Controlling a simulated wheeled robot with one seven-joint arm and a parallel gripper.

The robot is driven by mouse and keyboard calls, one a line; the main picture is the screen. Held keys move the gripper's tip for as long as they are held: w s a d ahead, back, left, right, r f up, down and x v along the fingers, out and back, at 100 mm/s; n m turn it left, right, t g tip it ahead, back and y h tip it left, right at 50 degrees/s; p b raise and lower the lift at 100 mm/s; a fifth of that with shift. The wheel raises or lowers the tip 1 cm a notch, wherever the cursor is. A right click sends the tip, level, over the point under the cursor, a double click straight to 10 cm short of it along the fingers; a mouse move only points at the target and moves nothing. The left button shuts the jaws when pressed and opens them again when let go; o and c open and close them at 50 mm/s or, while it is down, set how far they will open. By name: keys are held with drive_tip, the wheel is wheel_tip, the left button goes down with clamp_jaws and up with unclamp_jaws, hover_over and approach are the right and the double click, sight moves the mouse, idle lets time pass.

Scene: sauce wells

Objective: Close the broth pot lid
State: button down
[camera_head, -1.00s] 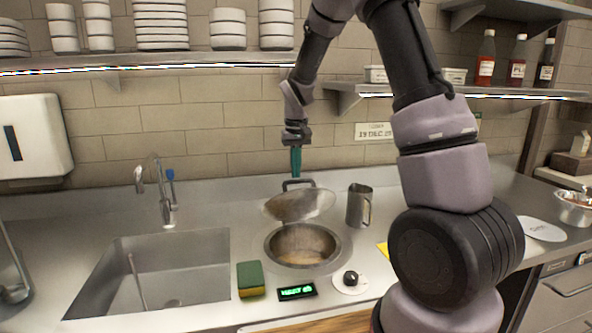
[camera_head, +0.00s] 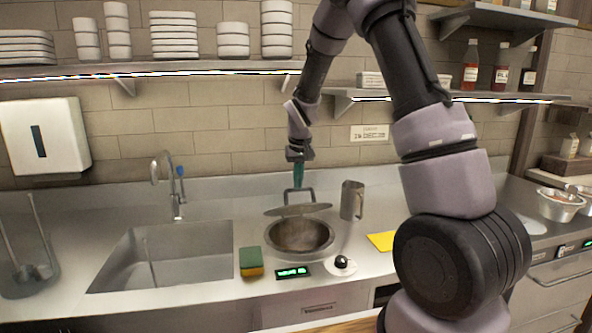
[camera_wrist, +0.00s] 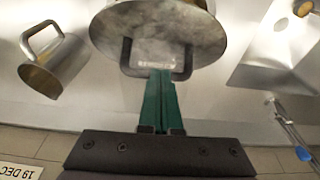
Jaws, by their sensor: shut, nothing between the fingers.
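The broth pot (camera_head: 300,237) is a round metal well sunk in the counter, and its inside still shows. Its lid (camera_head: 290,210) is a metal disc with a dark looped handle (camera_head: 299,195), tilted over the back of the pot. The lid also shows in the wrist view (camera_wrist: 150,30). My gripper (camera_head: 298,178) has teal fingers and points down at the handle from behind. In the wrist view, my gripper (camera_wrist: 160,78) is shut and empty, its fingertips at the handle bar. I cannot tell whether they touch it.
A metal jug (camera_head: 352,200) stands right of the lid. A sponge (camera_head: 251,262), a lit display (camera_head: 292,272) and a knob (camera_head: 342,262) lie in front. The sink (camera_head: 165,258) is on the left. A yellow sheet (camera_head: 381,241) lies right of the pot.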

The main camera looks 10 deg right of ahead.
drive_tip(key=s+f, duration=0.7)
drive_tip(key=f, duration=0.3)
drive_tip(key=shift+s, duration=0.35)
drive_tip(key=shift+r, duration=0.1)
idle(1.2)
